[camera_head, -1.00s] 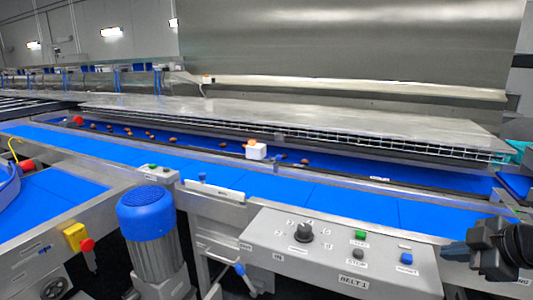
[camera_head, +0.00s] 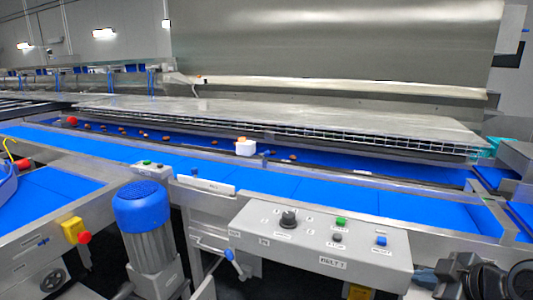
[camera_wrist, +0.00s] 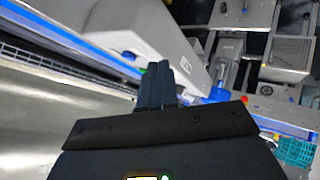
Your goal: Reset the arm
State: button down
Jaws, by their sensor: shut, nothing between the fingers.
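My gripper (camera_head: 428,278) shows at the bottom right of the head view, black, low beside the right end of the grey control panel (camera_head: 300,240). In the wrist view its two dark fingers (camera_wrist: 158,75) stand close together, shut and empty. They point toward a grey machine housing (camera_wrist: 130,35), and I cannot tell the gap to it. Part of my arm is cut off by the lower right edge of the head view.
Blue belts (camera_head: 330,195) run across the head view, with several brown dates on the far one. A blue-topped motor (camera_head: 141,205) stands front left. A teal crate (camera_wrist: 297,150) shows in the wrist view.

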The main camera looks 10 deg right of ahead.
jog(key=s+a+f+m+t+h, duration=0.2)
jog(key=s+a+f+m, duration=0.55)
jog(key=s+a, duration=0.6)
jog(key=s+a+r+t, duration=0.1)
jog(key=s+r, duration=0.3)
jog(key=s, duration=0.6)
jog(key=s+a+r+t+y, duration=0.1)
jog(key=s+a+r+t, duration=0.1)
jog(key=s, duration=0.9)
notch_tip(320, 180, up, 2)
jog(key=shift+s+a+r+m, duration=0.1)
jog(key=shift+s+a+m, duration=0.25)
jog(key=shift+a, duration=0.5)
jog(key=shift+w, duration=0.1)
